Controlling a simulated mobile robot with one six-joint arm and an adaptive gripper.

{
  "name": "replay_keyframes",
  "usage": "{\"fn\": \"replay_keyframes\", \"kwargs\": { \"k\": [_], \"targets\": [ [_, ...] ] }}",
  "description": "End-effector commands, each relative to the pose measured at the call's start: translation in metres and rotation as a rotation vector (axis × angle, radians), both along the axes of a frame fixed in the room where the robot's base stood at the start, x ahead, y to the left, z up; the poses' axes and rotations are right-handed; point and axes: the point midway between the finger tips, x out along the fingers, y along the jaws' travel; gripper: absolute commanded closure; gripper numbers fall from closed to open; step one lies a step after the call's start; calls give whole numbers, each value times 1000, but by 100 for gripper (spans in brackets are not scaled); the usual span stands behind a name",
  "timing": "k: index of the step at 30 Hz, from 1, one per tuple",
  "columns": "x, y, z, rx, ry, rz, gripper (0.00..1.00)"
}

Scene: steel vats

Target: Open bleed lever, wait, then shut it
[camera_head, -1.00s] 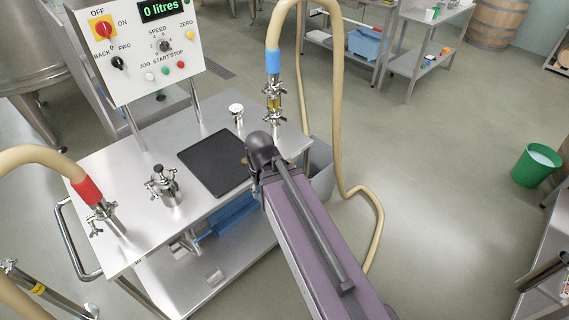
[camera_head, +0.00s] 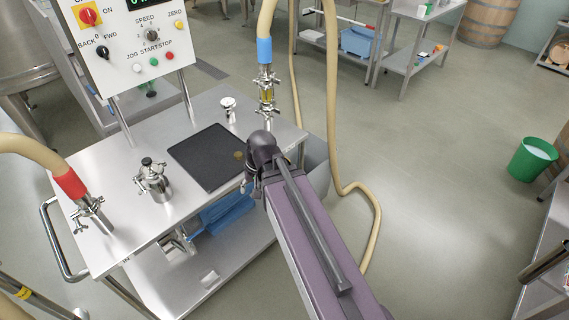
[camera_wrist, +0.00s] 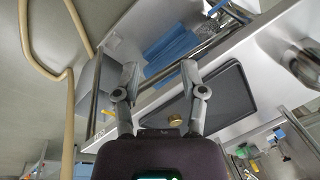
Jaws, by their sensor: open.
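I cannot pick out the bleed lever for sure in either view. A steel fitting with a black-topped knob (camera_head: 152,180) stands upright on the steel cart (camera_head: 120,225). A clamped fitting with a yellow section (camera_head: 266,92) hangs under the blue-collared hose at the cart's back right. A clamp with a small handle (camera_head: 90,212) sits below the red hose collar. My gripper (camera_wrist: 160,78) is open and empty in the wrist view, its two fingers spread above the cart's edge. In the head view its fingers are mostly hidden behind my arm.
A black mat (camera_head: 205,160) with a small brass disc (camera_head: 239,154) lies on the cart, beside a chrome piece (camera_head: 228,108). A control panel (camera_head: 128,50) rises behind. A beige hose (camera_head: 335,120) loops to the floor at right. A green bucket (camera_head: 532,160) stands on the open floor.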

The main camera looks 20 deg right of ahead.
Motion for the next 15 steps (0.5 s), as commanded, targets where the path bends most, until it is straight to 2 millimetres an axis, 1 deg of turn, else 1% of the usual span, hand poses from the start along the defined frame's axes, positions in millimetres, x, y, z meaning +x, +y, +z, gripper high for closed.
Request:
{"fn": "replay_keyframes", "kwargs": {
  "k": [1, 3, 8, 15],
  "targets": [
    [6, -3, -20, 38, -9, -53, 46],
    [13, -6, -31, 95, -20, -130, 46],
    [30, -13, -53, 228, -40, -305, 46],
    [54, -31, -82, 438, -54, -567, 46]
  ]
}}
